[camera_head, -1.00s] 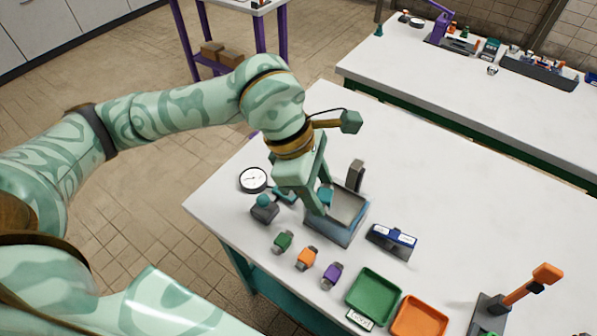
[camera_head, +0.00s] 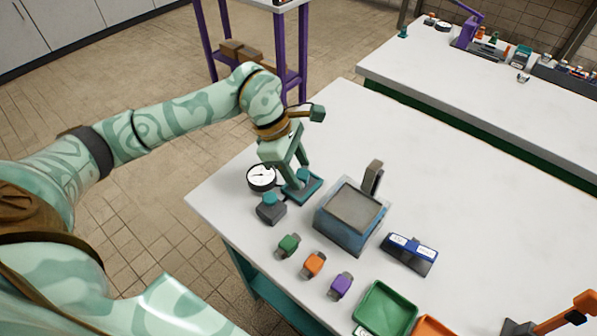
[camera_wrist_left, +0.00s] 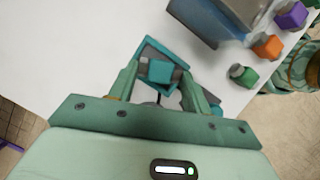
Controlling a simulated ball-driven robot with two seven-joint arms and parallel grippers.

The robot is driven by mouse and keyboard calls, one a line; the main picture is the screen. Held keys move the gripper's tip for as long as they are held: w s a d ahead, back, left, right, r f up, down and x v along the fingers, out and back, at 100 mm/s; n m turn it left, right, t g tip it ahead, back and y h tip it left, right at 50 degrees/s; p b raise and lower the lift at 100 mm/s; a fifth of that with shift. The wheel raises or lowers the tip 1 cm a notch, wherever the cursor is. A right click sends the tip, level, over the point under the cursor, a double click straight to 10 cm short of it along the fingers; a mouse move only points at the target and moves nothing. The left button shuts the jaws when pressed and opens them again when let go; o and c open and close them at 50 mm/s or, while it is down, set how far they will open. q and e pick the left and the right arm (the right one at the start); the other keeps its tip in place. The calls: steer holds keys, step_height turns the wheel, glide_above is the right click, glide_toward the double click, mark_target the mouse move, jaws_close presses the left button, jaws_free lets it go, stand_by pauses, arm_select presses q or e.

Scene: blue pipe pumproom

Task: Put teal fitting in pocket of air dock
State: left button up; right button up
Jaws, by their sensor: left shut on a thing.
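My left gripper (camera_head: 297,172) is shut on the teal fitting (camera_head: 303,175), which shows between the fingertips in the left wrist view (camera_wrist_left: 160,71). The fitting is at a teal, tray-like base (camera_head: 305,190), which looks like the air dock and also shows around the fitting in the left wrist view (camera_wrist_left: 150,50). The fingers partly cover the dock's pocket, so I cannot tell whether the fitting is seated in it or just above it. My right gripper is not in view.
A blue box (camera_head: 340,228) with a grey top stands right of the dock. A round gauge (camera_head: 261,177) and a grey block with a teal knob (camera_head: 270,210) are close on the left. Green (camera_head: 289,245), orange (camera_head: 314,264) and purple (camera_head: 341,285) fittings line the front. The table's back is clear.

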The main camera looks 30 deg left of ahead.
arm_select(q)
steer(key=shift+f, duration=0.75)
steer(key=shift+r, duration=0.15)
steer(key=o, duration=1)
steer(key=shift+o, duration=0.2)
steer(key=p+v, duration=0.3)
steer(key=v, duration=0.9)
